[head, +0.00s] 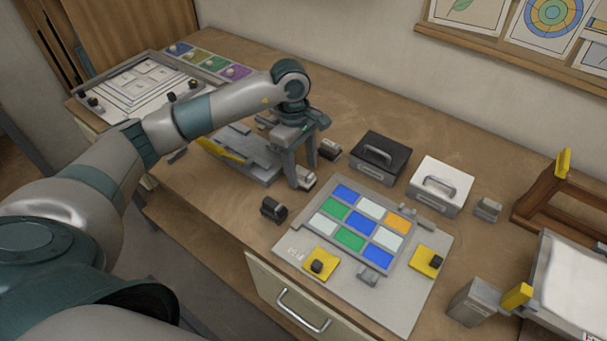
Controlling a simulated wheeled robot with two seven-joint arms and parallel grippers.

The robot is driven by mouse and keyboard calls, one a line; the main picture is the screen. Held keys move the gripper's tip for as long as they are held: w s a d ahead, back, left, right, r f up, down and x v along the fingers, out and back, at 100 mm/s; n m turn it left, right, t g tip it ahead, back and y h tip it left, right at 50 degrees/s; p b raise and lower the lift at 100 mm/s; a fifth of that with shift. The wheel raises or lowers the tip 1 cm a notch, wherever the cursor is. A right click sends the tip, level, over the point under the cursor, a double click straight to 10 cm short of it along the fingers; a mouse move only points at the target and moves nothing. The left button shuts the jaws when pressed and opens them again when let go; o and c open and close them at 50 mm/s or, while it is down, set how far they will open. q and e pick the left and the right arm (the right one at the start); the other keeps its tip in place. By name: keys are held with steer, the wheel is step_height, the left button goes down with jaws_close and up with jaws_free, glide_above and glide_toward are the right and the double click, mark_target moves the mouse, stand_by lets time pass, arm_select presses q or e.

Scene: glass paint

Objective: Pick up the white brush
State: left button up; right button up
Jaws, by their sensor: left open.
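A small whitish block (308,181), which looks like the white brush, lies on the wooden table just left of the coloured panel. My left gripper (302,174) points down over it, fingers apart. The near finger covers part of the block. I cannot tell whether the fingers touch it or stand around it. My right gripper is not in view.
A black case (380,157) and a white case (440,187) with handles stand to the right. A small dark block (273,209) sits in front, another (329,148) behind. The coloured glass panel (392,262) lies near the front edge, and a grey tray (247,168) lies left.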

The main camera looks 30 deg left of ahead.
arm_select(q)
steer(key=shift+d+f+p, duration=0.2)
steer(key=shift+f+p, duration=0.3)
steer(key=shift+f, duration=0.95)
steer(key=c, duration=1.1)
